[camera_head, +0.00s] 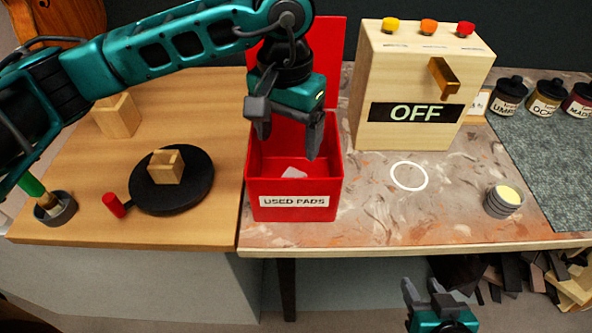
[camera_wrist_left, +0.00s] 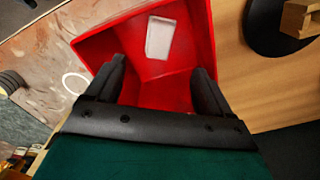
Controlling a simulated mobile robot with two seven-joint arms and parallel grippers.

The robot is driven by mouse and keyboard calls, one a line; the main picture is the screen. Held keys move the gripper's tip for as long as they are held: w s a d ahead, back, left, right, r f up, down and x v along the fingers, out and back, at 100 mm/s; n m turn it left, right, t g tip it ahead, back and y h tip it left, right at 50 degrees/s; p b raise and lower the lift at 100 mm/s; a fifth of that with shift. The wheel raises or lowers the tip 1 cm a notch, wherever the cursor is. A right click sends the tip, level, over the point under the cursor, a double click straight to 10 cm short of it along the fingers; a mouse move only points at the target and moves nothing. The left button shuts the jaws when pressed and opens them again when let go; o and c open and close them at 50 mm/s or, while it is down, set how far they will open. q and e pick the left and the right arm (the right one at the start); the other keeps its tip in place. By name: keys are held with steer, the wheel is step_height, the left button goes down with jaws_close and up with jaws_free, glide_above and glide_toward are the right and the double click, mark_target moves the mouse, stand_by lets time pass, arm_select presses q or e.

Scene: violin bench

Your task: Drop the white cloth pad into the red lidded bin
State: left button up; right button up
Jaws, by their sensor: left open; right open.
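The red bin (camera_head: 325,188) stands at the left end of the stone-patterned bench, labelled "USED PADS", its lid (camera_head: 328,55) raised at the back. The white cloth pad (camera_head: 294,173) lies inside the bin; it also shows in the left wrist view (camera_wrist_left: 160,38), apart from the fingers. My left gripper (camera_head: 287,140) is open and empty, pointing down over the bin's opening; in the left wrist view its fingers (camera_wrist_left: 163,90) are spread over the red interior. My right gripper (camera_head: 427,292) is open and empty, low in front of the bench.
A wooden box (camera_head: 412,75) reading "OFF" with a brass lever stands right of the bin. A white ring (camera_head: 409,176) and a small round tin (camera_head: 503,200) are on the bench. A black disc (camera_head: 190,195) carrying a wooden block is left. Several jars stand back right.

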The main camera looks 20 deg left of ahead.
arm_select(q)
step_height(320, 180, up, 12)
steer(key=shift+r+p, duration=0.25)
steer(key=shift+p, duration=0.2)
arm_select(e)
steer(key=shift+s+d, duration=0.2)
steer(key=shift+w+r, duration=0.1)
